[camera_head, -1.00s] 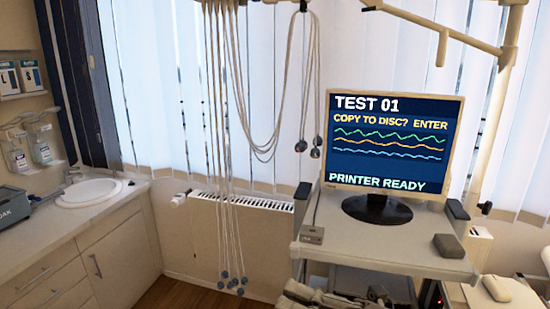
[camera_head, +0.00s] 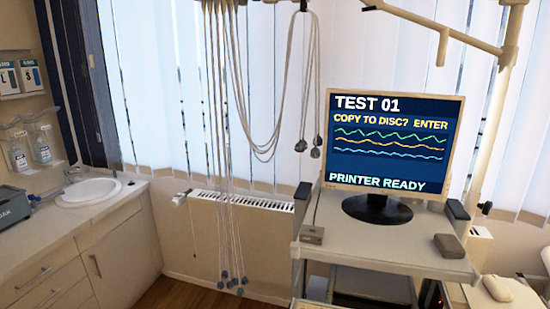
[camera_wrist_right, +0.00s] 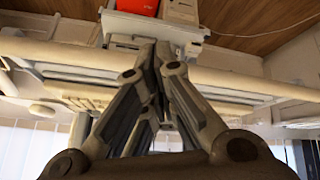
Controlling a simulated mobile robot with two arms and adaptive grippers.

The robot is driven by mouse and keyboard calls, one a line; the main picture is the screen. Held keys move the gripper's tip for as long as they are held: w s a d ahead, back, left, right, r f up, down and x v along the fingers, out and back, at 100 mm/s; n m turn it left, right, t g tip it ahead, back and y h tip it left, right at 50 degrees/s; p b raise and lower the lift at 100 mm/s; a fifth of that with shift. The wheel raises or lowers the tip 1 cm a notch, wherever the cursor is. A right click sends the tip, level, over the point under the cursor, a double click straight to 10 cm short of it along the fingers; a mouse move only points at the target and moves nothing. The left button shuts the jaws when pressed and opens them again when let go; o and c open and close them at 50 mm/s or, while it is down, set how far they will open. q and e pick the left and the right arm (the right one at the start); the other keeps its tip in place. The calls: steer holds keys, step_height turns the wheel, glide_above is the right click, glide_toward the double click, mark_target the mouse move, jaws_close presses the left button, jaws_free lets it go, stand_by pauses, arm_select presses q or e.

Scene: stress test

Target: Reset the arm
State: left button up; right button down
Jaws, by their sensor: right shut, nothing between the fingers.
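My right gripper (camera_wrist_right: 158,52) shows in the right wrist view, with its two grey fingers drawn together at the tips and nothing between them. It is apart from the cart, which lies behind it in that view. Neither gripper and no arm shows in the head view now. My left gripper is not in view.
A cart (camera_head: 385,246) carrying a monitor (camera_head: 392,145) stands at the right. A counter (camera_head: 75,220) with a sink (camera_head: 90,190) is at the left. Cables (camera_head: 225,140) hang before a radiator (camera_head: 245,201). A red object (camera_wrist_right: 138,6) shows in the wrist view.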

steer(key=s+a+f+g+y, duration=0.1)
steer(key=s+a+f+g, duration=0.15)
steer(key=s, duration=0.45)
step_height(320, 180, down, 34)
steer(key=s+g+b, duration=0.2)
steer(key=b, duration=0.4)
steer(key=s+d+f+g+b, duration=0.1)
steer(key=s+d+f+b, duration=0.2)
steer(key=s+f, duration=1.2)
step_height(320, 180, down, 4)
steer(key=shift+s+f+n+b, duration=0.1)
steer(key=shift+s+n+b, duration=0.25)
steer(key=shift+b, duration=0.3)
steer(key=shift+s+d, duration=0.15)
